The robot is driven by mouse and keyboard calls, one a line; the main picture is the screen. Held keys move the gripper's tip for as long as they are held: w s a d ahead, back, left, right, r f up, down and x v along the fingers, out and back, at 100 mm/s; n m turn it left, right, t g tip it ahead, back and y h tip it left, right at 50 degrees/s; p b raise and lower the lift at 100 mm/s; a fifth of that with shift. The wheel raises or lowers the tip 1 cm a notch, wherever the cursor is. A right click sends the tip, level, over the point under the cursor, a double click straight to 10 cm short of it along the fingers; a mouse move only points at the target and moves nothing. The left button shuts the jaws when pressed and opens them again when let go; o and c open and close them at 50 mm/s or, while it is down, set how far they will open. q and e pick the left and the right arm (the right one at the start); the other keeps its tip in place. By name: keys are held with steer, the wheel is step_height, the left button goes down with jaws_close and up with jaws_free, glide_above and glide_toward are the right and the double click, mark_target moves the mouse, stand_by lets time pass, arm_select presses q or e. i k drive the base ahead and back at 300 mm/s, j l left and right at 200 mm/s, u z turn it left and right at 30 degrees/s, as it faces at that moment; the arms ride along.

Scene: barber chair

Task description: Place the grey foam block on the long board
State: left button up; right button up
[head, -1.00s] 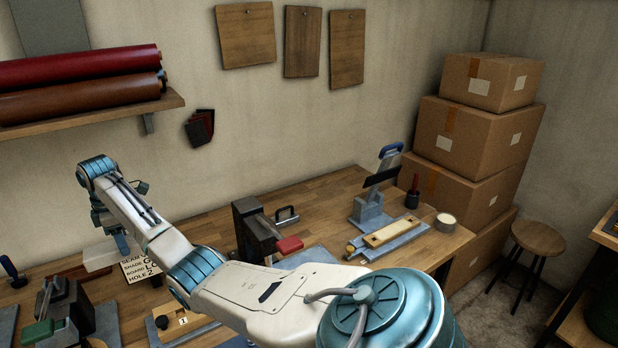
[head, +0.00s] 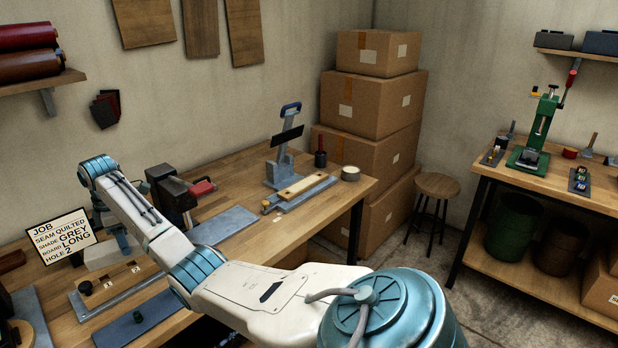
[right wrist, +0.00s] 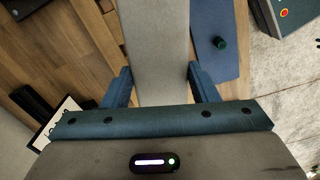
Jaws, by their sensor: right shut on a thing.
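My right gripper (right wrist: 158,78) is shut on the grey foam block (right wrist: 158,45), whose long body runs away between the two blue fingers in the right wrist view. In the head view the grey foam block (head: 108,252) hangs over the left workbench, in front of the job card. A wooden board with dark holes (head: 120,284) lies on a grey-blue base just below it. Another pale board (head: 303,187) rests on a grey fixture farther right. I cannot tell for sure which is the long board. My left gripper is not in view.
A dark press with a red handle (head: 180,190) and a blue-handled device (head: 284,150) stand on the bench. Cardboard boxes (head: 370,115) and a stool (head: 437,187) are to the right, before a second bench.

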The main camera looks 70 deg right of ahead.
mark_target(304, 183)
steer(key=k+j+z, duration=0.4)
steer(key=z, duration=0.25)
steer(key=i+l+z, duration=0.1)
steer(key=i+l, duration=0.3)
steer(key=l, duration=0.15)
steer(key=i+l+z, duration=0.1)
steer(key=i+l, duration=0.3)
steer(key=l, duration=0.15)
